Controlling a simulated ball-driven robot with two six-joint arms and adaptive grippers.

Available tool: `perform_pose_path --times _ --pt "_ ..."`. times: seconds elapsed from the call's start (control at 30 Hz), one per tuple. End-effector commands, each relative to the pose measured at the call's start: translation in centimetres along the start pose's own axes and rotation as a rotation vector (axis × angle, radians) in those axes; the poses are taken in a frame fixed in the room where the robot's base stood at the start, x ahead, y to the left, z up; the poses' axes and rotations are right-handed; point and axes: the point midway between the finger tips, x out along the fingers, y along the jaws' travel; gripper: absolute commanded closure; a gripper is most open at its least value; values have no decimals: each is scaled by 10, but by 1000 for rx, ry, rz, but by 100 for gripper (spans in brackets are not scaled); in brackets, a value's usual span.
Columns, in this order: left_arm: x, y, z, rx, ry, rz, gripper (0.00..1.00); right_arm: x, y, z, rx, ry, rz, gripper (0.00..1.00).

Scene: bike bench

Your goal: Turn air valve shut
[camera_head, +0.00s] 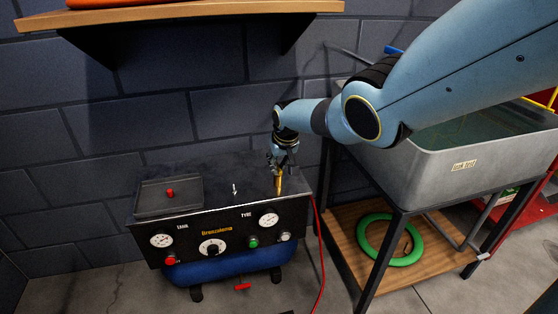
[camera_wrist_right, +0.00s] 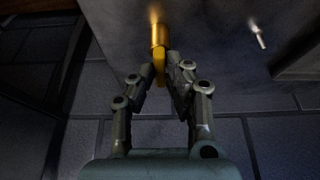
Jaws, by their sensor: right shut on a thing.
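The air valve is a brass fitting with a yellow lever, standing upright at the right end of the compressor's top. In the head view its brass body (camera_head: 279,184) shows below my right gripper (camera_head: 279,167). In the right wrist view, my right gripper (camera_wrist_right: 160,76) is shut on the valve's yellow lever (camera_wrist_right: 159,68), with the brass body (camera_wrist_right: 158,36) just beyond the fingertips. The compressor (camera_head: 215,222) is a dark box with gauges and a blue tank below. The fingers partly hide the lever, so its exact angle is hard to tell. My left gripper is not in view.
A grey sink (camera_head: 440,175) on a dark frame stands close on the right, with a green ring (camera_head: 364,240) on its wooden shelf. A wooden wall shelf (camera_head: 180,14) hangs above. A red hose (camera_head: 320,255) runs down beside the compressor. A small metal pin (camera_head: 234,189) stands on its top.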

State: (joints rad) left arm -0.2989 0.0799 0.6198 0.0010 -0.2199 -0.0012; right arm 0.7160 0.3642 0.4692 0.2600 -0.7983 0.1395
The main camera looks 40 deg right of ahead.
Motion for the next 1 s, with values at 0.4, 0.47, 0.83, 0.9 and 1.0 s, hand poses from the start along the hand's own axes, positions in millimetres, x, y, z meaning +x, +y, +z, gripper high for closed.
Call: perform_pose_path --times 0.4,0.47,0.83,0.9,1.0 --pt "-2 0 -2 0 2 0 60 2 -3 5 63 -12 23 100" --pt "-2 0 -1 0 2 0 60 1 -3 5 63 -12 23 100" --pt "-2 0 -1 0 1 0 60 1 -2 3 61 -7 23 68" --pt "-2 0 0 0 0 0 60 0 -2 2 61 -5 23 65" --pt "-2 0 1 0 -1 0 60 0 -1 1 61 -3 24 65"
